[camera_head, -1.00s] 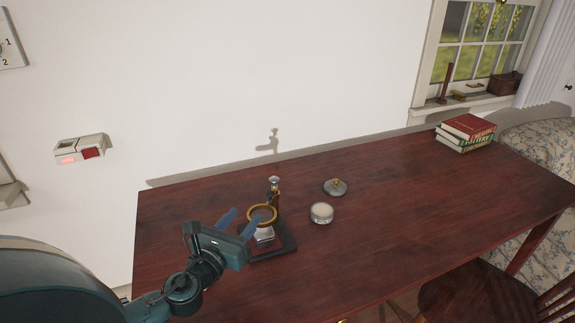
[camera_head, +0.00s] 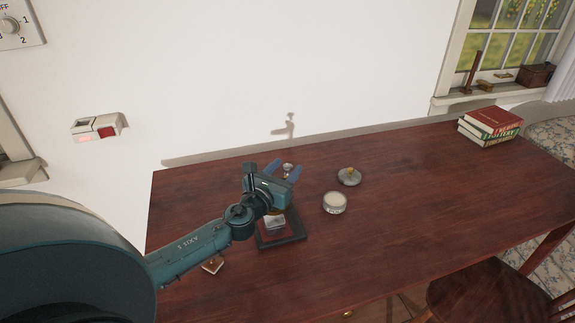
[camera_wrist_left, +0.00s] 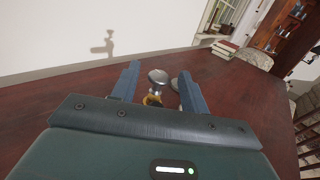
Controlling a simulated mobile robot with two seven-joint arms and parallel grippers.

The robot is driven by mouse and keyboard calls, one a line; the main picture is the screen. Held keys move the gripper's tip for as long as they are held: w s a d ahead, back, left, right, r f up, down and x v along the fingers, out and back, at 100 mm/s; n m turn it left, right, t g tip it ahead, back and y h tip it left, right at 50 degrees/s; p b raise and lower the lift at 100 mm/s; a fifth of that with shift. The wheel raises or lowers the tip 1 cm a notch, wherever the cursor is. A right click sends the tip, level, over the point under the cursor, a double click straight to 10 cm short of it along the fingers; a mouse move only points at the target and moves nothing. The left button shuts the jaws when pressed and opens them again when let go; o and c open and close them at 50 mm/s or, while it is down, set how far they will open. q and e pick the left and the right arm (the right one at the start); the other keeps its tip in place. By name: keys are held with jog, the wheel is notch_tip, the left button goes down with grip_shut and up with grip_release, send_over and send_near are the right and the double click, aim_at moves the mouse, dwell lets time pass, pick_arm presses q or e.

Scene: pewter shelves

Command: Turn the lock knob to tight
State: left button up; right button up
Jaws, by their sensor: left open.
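The silver lock knob (camera_head: 288,169) tops a stand on the dark red table. The stand's dark base (camera_head: 291,236) holds a small pale block (camera_head: 274,223). The gripper hides most of the stand and its magnifier ring in the head view. My right gripper is not in view.
A round white-topped jar (camera_head: 334,203) and a grey lid with a small knob (camera_head: 349,177) stand right of the stand. Books (camera_head: 490,126) lie at the far right of the table (camera_head: 400,220). A small object (camera_head: 212,265) lies near the forearm. The table's middle right is clear.

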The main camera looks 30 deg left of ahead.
pick_arm(q)
jog(key=shift+w, duration=0.9)
jog(key=shift+c, duration=0.2)
jog(key=c, duration=0.9)
